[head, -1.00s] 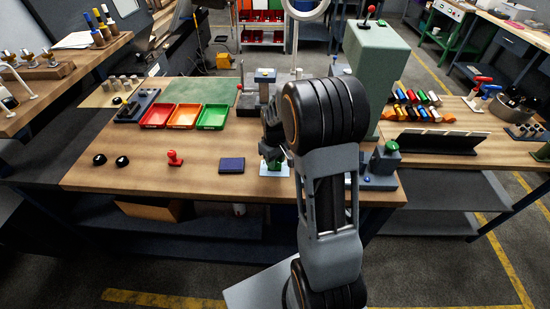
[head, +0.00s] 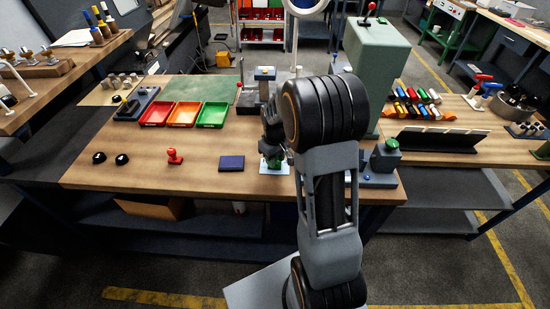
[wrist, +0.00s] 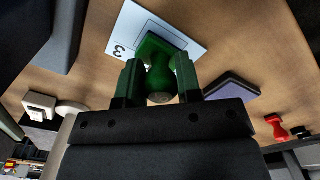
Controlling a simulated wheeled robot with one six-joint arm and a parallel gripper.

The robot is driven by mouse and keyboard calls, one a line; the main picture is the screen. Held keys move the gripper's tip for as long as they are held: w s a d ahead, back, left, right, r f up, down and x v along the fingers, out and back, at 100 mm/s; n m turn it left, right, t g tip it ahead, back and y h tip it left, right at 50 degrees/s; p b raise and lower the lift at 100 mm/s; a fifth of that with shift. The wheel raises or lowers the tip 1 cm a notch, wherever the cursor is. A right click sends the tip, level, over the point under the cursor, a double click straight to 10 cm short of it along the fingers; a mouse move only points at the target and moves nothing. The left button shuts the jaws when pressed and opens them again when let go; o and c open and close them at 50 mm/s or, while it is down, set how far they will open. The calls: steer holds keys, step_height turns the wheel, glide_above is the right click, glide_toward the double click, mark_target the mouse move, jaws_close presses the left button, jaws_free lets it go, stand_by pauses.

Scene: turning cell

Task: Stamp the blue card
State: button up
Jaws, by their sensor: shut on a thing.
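My gripper (wrist: 158,82) is shut on a green stamp (wrist: 160,52), with a finger on each side of its handle. The stamp's base is over a pale blue-white card (wrist: 136,24) marked with a 3. Whether the base touches the card or hovers just above it, I cannot tell. In the head view the card (head: 284,171) lies near the table's front edge, partly hidden by the stamp and my arm. A dark blue pad (head: 232,163) lies left of the card; it also shows in the wrist view (wrist: 232,86).
A red stamp (head: 174,156) and two black round items (head: 121,160) stand further left. Red, orange and green trays (head: 181,115) lie behind. A grey device with a green button (head: 388,150) stands right of the card.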

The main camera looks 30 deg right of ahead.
steer(key=shift+f+b, duration=0.35)
steer(key=shift+f, duration=0.15)
stand_by(1.2)
steer(key=shift+r+p, duration=2.55)
steer(key=shift+r, duration=1.05)
steer(key=shift+f, duration=0.1)
